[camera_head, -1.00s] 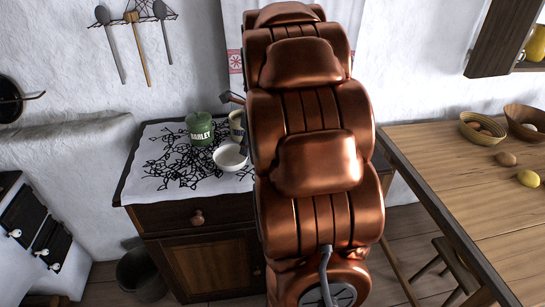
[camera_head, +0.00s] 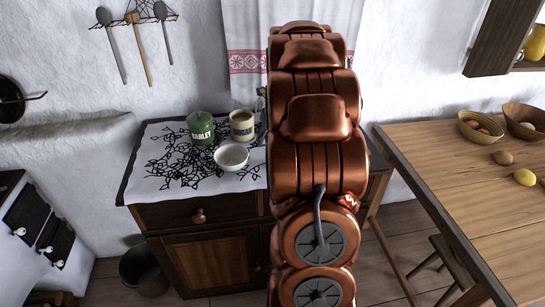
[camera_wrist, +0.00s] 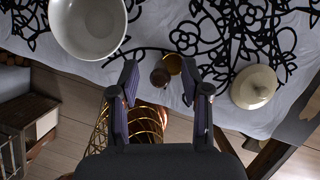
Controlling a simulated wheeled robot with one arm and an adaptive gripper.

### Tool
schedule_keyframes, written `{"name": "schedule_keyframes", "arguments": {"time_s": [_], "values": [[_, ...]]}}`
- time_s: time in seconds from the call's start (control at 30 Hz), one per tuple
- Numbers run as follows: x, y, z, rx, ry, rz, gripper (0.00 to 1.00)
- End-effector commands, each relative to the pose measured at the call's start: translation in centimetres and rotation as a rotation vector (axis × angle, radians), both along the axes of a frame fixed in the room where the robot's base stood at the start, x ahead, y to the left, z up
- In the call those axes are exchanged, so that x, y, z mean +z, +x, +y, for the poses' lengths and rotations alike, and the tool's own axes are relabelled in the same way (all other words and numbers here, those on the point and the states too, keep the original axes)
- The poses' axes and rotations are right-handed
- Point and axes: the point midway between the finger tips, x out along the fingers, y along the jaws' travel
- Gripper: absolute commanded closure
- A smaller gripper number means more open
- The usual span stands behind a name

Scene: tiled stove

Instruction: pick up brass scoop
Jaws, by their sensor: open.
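What looks like the brass scoop (camera_wrist: 174,64) is a small round brass shape on the patterned cloth in the wrist view, with a dark brown round part (camera_wrist: 160,76) beside it. My gripper (camera_wrist: 163,78) is open, with one finger to the left and one to the right of these small parts in the picture. Nothing is seen clamped between the fingers. I cannot tell the height gap. In the head view the scoop is not discernible, and my copper arm hides most of the gripper and the right end of the cabinet top.
A white bowl (camera_head: 231,157), a green canister (camera_head: 200,128) and a cream crock (camera_head: 242,125) stand on the cloth (camera_head: 160,188). In the wrist view the bowl (camera_wrist: 88,24) is upper left and a cream lid (camera_wrist: 253,86) is right. A wooden table (camera_head: 465,185) stands right.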

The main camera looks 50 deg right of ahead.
Motion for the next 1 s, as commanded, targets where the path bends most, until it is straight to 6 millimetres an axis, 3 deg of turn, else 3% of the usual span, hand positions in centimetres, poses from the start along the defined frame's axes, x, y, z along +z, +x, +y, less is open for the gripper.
{"name": "schedule_keyframes", "arguments": {"time_s": [0.23,0.5,0.93,1.0], "values": [[-2.5,0.9,-0.2,0.001,0.005,0.003,0.53],[-2.8,1.0,-0.3,0.0,0.0,0.001,0.54],[-2.7,1.0,-0.3,0.0,0.0,0.001,0.99],[-2.7,1.0,-0.3,0.0,0.0,0.001,1.0]]}}
